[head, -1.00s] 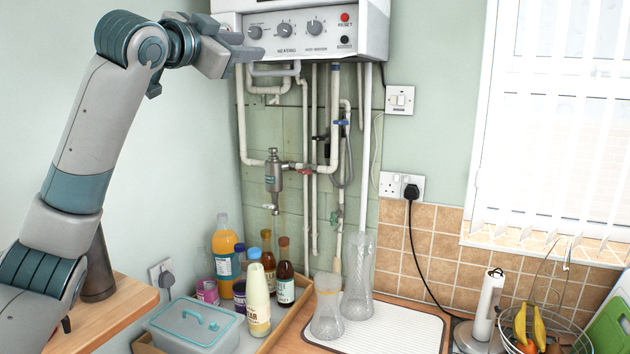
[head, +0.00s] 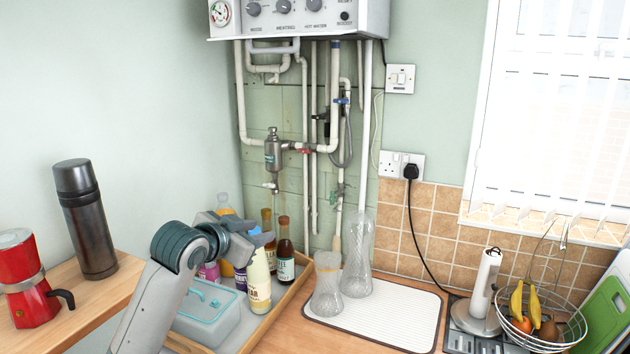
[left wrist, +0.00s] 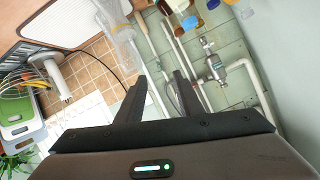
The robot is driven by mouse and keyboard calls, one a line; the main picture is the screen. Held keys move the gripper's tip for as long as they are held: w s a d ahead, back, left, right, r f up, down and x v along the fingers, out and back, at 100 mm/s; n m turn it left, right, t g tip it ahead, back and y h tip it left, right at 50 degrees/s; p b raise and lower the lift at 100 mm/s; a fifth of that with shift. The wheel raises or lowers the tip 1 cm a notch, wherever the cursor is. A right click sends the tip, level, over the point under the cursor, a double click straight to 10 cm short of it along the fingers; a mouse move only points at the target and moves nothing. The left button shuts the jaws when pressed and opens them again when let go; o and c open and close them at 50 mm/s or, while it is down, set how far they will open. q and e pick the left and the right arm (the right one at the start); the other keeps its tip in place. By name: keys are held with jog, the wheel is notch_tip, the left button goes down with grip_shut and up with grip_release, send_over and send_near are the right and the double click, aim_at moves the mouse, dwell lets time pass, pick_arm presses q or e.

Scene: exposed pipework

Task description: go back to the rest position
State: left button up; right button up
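My left arm (head: 160,300) comes in from the bottom left of the head view. My left gripper (head: 266,238) is low, in front of the bottles on the wooden tray, and covers parts of them; I cannot tell whether it touches any. In the left wrist view the two black fingers (left wrist: 160,92) stand apart with nothing between them, so the gripper is open and empty. My right gripper is in neither view.
The boiler (head: 300,12) and its pipes (head: 334,110) are on the wall. The tray (head: 262,328) holds a lidded box (head: 207,312) and several bottles. Glass vessels (head: 358,265) stand on a white mat (head: 395,325). A flask (head: 88,225) and red moka pot (head: 28,290) stand at left.

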pick_arm(q)
jog(key=s+a+f+n+g+y, duration=0.1)
jog(key=s+f+g, duration=0.1)
jog(key=s+f, duration=0.65)
jog(key=s+a+f+n+g+y, duration=0.1)
jog(key=s+f, duration=0.5)
jog(key=f, duration=0.6)
jog(key=s+a+f+n+g, duration=0.1)
jog(key=s+a+f+g, duration=0.1)
jog(key=s+f, duration=0.65)
jog(key=s+a+f+n+g+y, duration=0.15)
jog(key=s+f, duration=0.25)
jog(key=s, duration=0.5)
jog(key=s+a+f+n+g, duration=0.15)
jog(key=s+f, duration=0.35)
jog(key=s, duration=0.5)
jog(key=s+a+f+g+y, duration=0.1)
jog(key=s+a+f, duration=0.25)
jog(key=s, duration=0.55)
notch_tip(320, 180, down, 31)
jog(key=s+d+g+b, duration=0.1)
jog(key=g+b, duration=0.1)
jog(key=b, duration=0.1)
jog(key=s+a+f+b, duration=0.2)
jog(key=s+a+f, duration=0.1)
jog(key=s+f, duration=1.5)
notch_tip(320, 180, down, 2)
jog(key=shift+s+f+g, duration=0.1)
jog(key=shift+s+g, duration=0.05)
jog(key=shift+g, duration=0.25)
